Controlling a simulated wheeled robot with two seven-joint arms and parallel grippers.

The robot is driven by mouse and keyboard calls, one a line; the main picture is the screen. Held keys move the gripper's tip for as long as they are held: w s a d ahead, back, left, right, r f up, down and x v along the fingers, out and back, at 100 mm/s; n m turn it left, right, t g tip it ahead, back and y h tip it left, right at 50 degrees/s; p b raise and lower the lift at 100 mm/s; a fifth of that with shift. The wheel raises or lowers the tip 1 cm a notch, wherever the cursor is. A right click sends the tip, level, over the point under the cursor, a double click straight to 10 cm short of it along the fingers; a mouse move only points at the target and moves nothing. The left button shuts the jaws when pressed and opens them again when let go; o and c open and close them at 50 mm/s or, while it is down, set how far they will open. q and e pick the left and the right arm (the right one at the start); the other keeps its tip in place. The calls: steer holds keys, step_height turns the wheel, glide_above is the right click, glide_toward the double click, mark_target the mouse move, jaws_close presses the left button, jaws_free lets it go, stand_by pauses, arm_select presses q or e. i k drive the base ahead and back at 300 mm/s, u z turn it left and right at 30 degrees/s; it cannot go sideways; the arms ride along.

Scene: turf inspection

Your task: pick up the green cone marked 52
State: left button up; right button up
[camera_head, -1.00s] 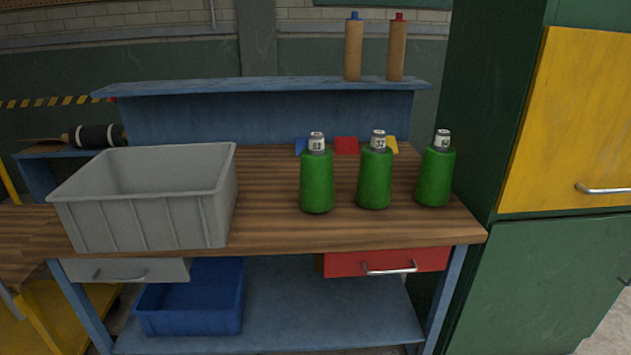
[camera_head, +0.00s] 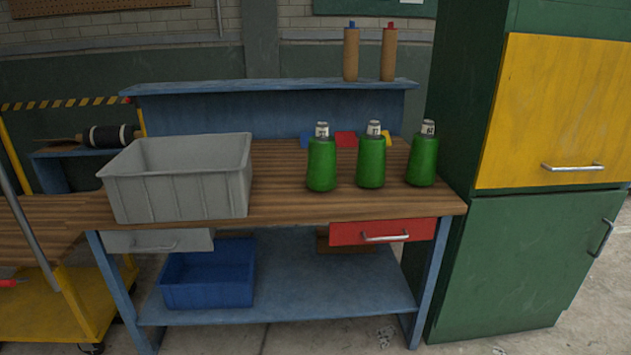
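Three green cones with pale labelled tops stand upright in a row on the wooden bench top: a left cone (camera_head: 321,166), a middle cone (camera_head: 371,163) and a right cone (camera_head: 422,162). Each label carries dark marks, too small and blurred for me to read surely, so I cannot tell which cone is 52. The cones stand apart from each other, near the right part of the bench (camera_head: 290,208). Neither of my grippers is in view.
A grey bin (camera_head: 180,198) stands left of the cones. Behind them lie blue, red and yellow pieces (camera_head: 346,139). A green cabinet (camera_head: 520,265) stands close on the right. A blue bin (camera_head: 207,283) sits below.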

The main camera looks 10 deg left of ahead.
mark_target(321, 175)
steer(key=z, duration=0.2)
steer(key=k, duration=0.4)
steer(key=u, duration=1.55)
steer(key=i, duration=1.9)
steer(key=z, duration=0.8)
